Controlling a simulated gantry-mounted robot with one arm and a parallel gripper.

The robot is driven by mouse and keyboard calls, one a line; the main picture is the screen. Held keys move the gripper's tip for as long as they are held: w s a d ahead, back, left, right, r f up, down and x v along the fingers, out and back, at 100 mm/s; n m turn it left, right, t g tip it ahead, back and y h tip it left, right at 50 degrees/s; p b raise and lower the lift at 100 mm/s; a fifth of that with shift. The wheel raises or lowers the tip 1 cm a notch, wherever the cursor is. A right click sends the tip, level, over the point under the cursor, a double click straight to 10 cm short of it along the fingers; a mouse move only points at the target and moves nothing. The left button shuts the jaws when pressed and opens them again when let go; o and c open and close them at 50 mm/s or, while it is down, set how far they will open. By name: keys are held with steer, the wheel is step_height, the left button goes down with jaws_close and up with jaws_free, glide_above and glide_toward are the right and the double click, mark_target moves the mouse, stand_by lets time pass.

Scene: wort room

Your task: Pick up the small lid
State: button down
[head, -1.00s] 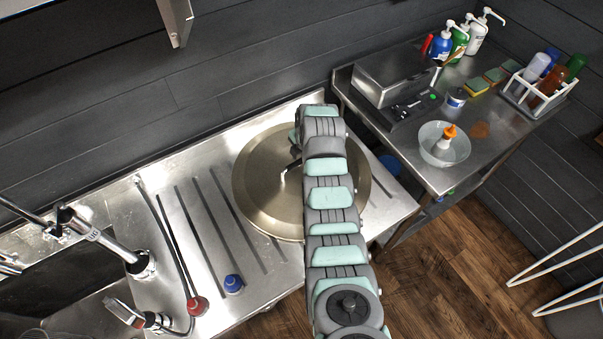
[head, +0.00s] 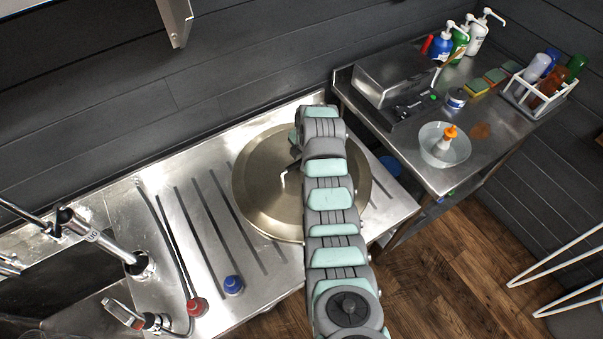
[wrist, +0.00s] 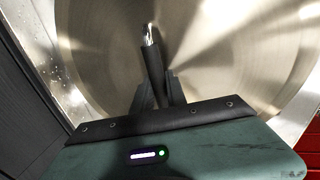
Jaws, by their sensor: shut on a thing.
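The lid (head: 262,185) is a round, brushed-metal disc at the right end of the steel drainboard in the head view. My arm covers part of its right side. Its metal surface (wrist: 225,60) fills most of the wrist view. My gripper (wrist: 157,90) is over the lid, with its dark fingers shut on the lid's handle (wrist: 149,36), a dark bar with a shiny metal end. In the head view my arm mostly hides the gripper. I cannot tell whether the lid's underside touches the drainboard.
A blue-capped item (head: 233,285) and a red one (head: 197,307) are on the drainboard (head: 190,235), near the tap (head: 105,240). The right steel table holds a glass bowl (head: 445,148), a bottle rack (head: 540,95) and pump bottles (head: 460,42). A dark wall stands behind.

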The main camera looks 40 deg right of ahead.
steer(key=shift+r, duration=0.1)
stand_by(0.6)
steer(key=shift+r+p, duration=0.25)
steer(key=shift+p, duration=0.35)
step_height(320, 180, up, 20)
steer(key=p, duration=0.3)
